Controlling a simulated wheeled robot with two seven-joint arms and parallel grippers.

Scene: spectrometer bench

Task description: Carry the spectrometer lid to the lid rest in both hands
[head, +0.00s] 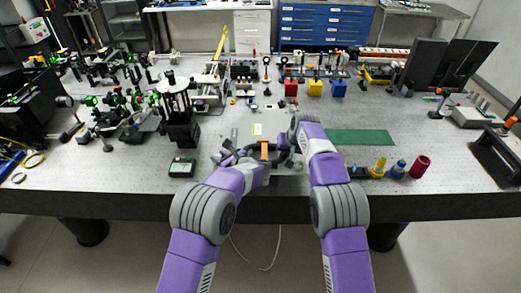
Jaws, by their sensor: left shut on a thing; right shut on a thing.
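A flat grey piece with a yellowish label (257,129), which looks like the spectrometer lid, is at the front middle of the bench, between and just beyond my two grippers. My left gripper (236,156) is shut at its near left side. My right gripper (288,142) is shut at its right side, partly hidden by my own wrist. An orange piece (264,150) shows between the grippers. Whether the lid touches what is under it I cannot tell. A flat green mat (360,142), possibly the lid rest, lies to the right.
A dark green meter (182,167) lies left of my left gripper. Yellow (379,167), blue (398,169) and dark red (420,167) pieces stand near the front edge at right. Optics crowd the left side.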

